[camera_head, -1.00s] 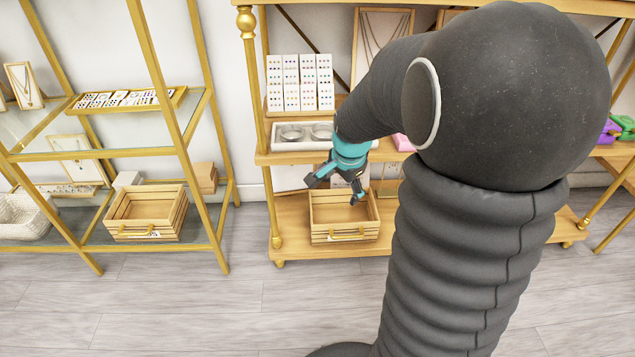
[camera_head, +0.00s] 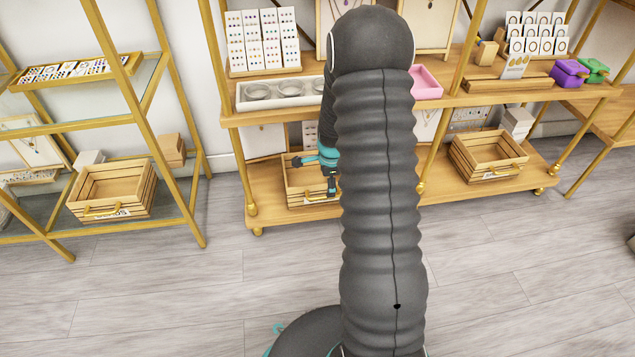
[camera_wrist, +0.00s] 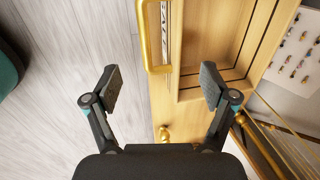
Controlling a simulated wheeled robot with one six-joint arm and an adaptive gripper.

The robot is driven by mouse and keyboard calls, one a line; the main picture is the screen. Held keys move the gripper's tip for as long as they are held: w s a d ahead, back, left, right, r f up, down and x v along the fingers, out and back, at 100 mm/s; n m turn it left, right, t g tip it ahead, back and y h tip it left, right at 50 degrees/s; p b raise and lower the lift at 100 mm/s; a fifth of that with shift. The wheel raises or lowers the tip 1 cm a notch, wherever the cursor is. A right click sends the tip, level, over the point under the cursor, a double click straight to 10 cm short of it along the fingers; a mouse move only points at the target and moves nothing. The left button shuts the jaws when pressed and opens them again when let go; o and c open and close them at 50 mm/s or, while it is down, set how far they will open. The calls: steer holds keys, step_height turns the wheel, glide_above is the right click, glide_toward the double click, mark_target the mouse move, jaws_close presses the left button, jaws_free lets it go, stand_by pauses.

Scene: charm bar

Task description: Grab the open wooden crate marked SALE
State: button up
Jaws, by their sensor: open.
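An open wooden crate (camera_head: 296,192) with a gold handle sits on the low shelf of the middle rack, partly hidden by my arm. In the wrist view, this crate (camera_wrist: 220,32) shows its gold handle (camera_wrist: 144,40) and a white label (camera_wrist: 165,35) behind it. The dark letters are partly covered and hard to read, possibly SALE. My gripper (camera_head: 316,174) is at the crate's front. In the wrist view, my gripper (camera_wrist: 162,88) is open and empty, with the handle's near end ahead between its fingers and apart from them.
Another wooden crate (camera_head: 140,196) with a label stands on the left rack's low shelf. A third crate (camera_head: 492,150) stands right on the middle rack's low shelf (camera_head: 440,195). Gold posts (camera_head: 210,100) flank the shelves. The grey floor (camera_head: 180,310) in front is clear.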

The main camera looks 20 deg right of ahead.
steer(key=shift+w+f+b, duration=0.2)
steer(key=shift+w+f, duration=0.05)
steer(key=shift+f, duration=1)
steer(key=shift+w+f+b, duration=0.2)
steer(key=shift+w+f, duration=0.1)
steer(key=shift+f, duration=0.9)
steer(key=shift+w+f+b, duration=0.2)
steer(key=shift+w+f, duration=0.05)
steer(key=shift+f, duration=1)
steer(key=shift+r, duration=0.1)
jaws_close()
